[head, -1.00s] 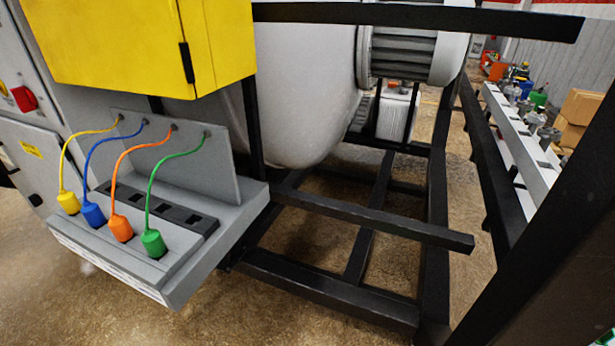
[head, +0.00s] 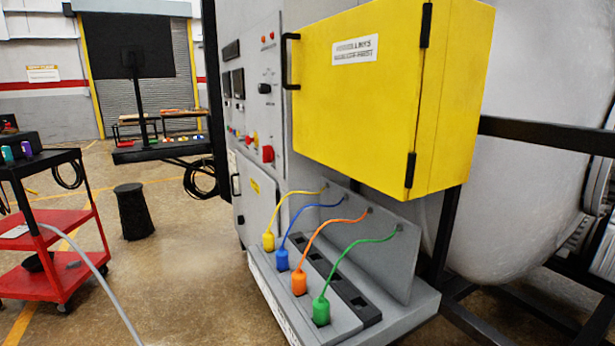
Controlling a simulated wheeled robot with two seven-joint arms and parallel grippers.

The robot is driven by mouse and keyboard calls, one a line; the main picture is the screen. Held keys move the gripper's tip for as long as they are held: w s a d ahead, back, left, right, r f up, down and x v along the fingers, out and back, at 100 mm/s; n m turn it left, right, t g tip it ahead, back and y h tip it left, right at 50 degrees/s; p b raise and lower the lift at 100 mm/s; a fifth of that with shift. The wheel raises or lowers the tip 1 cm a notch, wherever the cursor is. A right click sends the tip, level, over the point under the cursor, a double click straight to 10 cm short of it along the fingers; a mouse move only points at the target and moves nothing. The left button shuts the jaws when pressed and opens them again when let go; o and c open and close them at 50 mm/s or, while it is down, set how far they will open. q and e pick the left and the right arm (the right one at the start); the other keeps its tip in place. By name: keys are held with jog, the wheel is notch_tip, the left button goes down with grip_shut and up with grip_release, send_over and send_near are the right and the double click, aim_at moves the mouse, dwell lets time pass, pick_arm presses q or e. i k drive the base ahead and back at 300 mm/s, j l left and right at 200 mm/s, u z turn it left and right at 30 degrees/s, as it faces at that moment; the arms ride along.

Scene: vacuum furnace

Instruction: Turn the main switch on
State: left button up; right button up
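A red switch (head: 268,154), which looks like the main switch, sits low on the grey control panel (head: 250,120) of the furnace cabinet, left of the yellow box. It is seen at a slant and small, so I cannot tell its position. A black knob (head: 265,88) and small red lamps sit above it on the same panel. Neither of my grippers is in the head view.
The yellow box (head: 370,100) juts out beside the panel. Below it, a grey ledge (head: 400,312) carries yellow, blue, orange and green plugs with cables. A red cart (head: 45,283) and black stool (head: 133,212) stand left, with open floor between.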

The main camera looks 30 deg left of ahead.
aim_at(268, 152)
jog(key=u, duration=1.35)
